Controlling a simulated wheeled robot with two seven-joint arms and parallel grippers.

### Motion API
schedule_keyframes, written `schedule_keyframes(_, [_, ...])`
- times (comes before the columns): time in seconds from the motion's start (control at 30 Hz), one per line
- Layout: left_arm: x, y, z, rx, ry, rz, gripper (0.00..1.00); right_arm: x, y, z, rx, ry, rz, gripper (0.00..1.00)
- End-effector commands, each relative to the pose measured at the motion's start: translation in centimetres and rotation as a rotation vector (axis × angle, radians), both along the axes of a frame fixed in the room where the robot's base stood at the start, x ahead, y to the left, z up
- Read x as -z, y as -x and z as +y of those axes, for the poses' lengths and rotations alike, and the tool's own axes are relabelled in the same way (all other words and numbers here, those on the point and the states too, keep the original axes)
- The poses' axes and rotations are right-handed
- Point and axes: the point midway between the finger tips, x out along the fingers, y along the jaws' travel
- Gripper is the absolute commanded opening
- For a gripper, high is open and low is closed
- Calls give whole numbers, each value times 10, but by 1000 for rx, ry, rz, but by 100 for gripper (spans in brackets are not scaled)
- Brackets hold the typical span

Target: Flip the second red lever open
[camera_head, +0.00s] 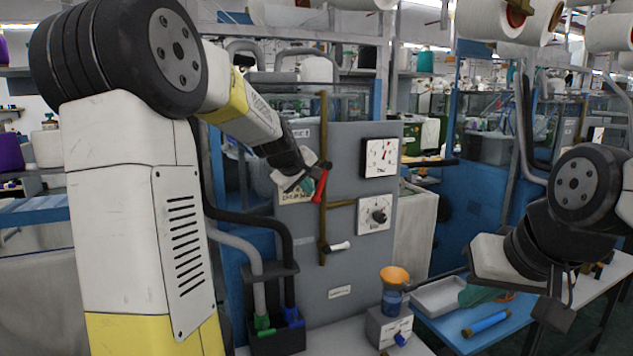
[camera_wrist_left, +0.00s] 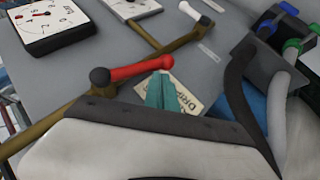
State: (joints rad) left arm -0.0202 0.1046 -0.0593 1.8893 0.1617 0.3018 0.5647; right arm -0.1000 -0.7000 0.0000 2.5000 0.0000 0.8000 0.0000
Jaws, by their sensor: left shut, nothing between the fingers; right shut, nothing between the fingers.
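A red lever (camera_head: 320,186) sits on a vertical brass pipe (camera_head: 323,120) on the grey panel (camera_head: 350,285). In the left wrist view the red lever (camera_wrist_left: 138,69) extends sideways from a dark pivot cap on the pipe (camera_wrist_left: 60,115). Only one red lever is clearly seen. A white-handled lever (camera_head: 340,246) is lower on the pipe. My left gripper (camera_head: 304,186) is beside the red lever; its shut teal fingers (camera_wrist_left: 165,92) are just below the lever's free end, and whether they touch it is unclear. My right gripper (camera_head: 475,296) is away to the right, above the blue table.
Two dial gauges (camera_head: 381,157) (camera_head: 375,215) are on the panel, right of the pipe. A black holder (camera_head: 277,338) with hoses stands below left. An orange funnel (camera_head: 395,275), a grey tray (camera_head: 438,296) and a blue cylinder (camera_head: 486,324) are at lower right.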

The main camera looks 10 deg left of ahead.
Motion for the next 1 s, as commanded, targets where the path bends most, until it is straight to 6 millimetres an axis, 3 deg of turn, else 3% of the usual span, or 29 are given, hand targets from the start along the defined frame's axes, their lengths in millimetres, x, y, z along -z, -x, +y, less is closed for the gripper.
schedule_keyframes(0.33, [15,-8,-13,0,0,1,0,0,0,0,0,0,0,0])
schedule_keyframes(1.0, [19,-13,-19,-1,1,0,0,0,0,0,0,0,0,0])
